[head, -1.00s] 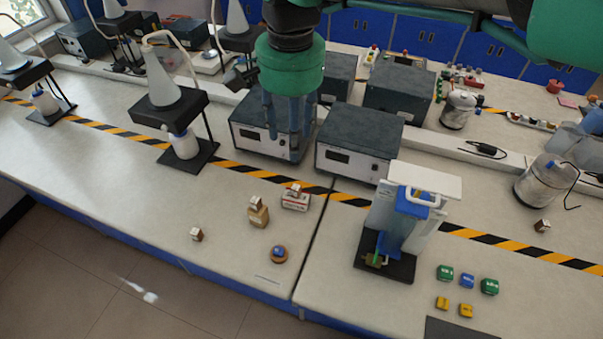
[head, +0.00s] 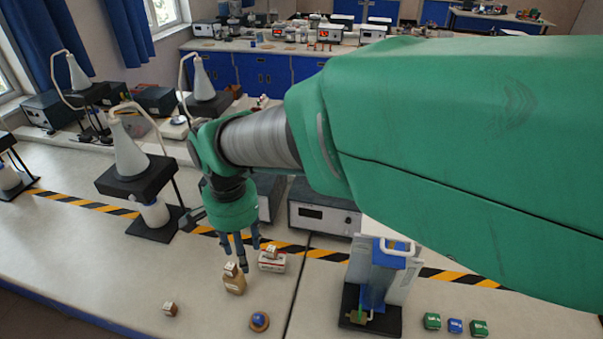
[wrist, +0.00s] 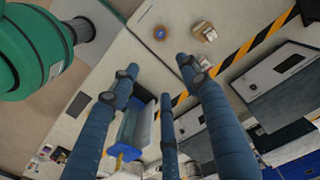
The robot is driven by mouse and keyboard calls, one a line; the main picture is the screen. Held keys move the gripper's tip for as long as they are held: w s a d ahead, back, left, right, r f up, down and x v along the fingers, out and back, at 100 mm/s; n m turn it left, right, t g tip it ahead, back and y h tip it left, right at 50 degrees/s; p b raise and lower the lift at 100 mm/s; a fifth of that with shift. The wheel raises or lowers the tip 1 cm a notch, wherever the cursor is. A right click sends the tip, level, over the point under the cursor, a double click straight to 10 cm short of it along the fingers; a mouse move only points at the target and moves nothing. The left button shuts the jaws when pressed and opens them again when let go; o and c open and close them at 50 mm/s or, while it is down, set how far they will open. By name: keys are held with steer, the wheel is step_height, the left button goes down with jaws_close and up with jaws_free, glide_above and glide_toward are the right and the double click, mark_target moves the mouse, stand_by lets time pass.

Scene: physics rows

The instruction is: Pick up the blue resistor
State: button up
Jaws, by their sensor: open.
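The blue resistor (head: 455,326) looks to be the small blue block with a pale label on the counter at the lower right in the head view. It sits between two green blocks, a left one (head: 432,321) and a right one (head: 479,328). My gripper (head: 241,257) is open and empty, fingers pointing down, well to the left of the blue block. Its fingers overlap the small cartons in the head view. In the wrist view the spread fingers (wrist: 160,78) hold nothing. I cannot make out the blue block there.
A brown carton (head: 234,284), a white-and-red carton (head: 271,262), a small box (head: 170,310) and a round blue-topped item (head: 259,321) stand near my gripper. An apparatus with a blue part (head: 388,255) on a black base stands between my gripper and the blue block.

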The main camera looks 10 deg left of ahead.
glide_above(258, 317)
step_height(258, 317, down, 21)
steer(key=shift+d+f, duration=0.1)
steer(key=shift+f+b, duration=0.65)
steer(key=shift+f, duration=3.7)
steer(key=shift+f+b, duration=0.6)
steer(key=shift+f, duration=2)
steer(key=c, duration=1.2)
steer(key=shift+o, duration=0.2)
